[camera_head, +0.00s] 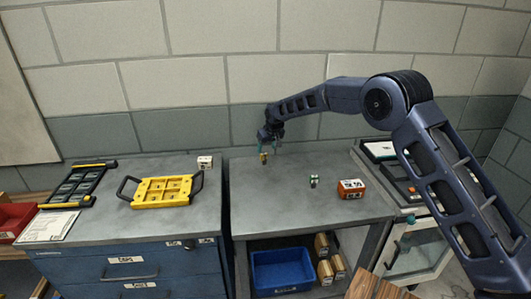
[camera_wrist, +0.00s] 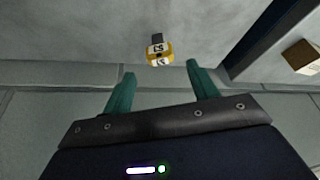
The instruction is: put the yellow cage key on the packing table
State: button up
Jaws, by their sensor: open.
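The yellow cage key (camera_head: 263,158), with a dark end and black marking on a white label, is at the back edge of the right-hand grey-topped table (camera_head: 290,205), which I take to be the packing table. The key also shows in the wrist view (camera_wrist: 159,54), on the grey surface just beyond my fingertips. My gripper (camera_head: 268,147) is open with teal fingers, just above the key. In the wrist view my gripper (camera_wrist: 160,68) has nothing between its fingers.
A yellow tray (camera_head: 160,191), a black rack (camera_head: 75,186) and a small white box (camera_head: 205,162) are on the blue cabinet (camera_head: 130,268). A blue bin (camera_head: 281,271) is below.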

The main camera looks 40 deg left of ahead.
jog(key=v, duration=0.7)
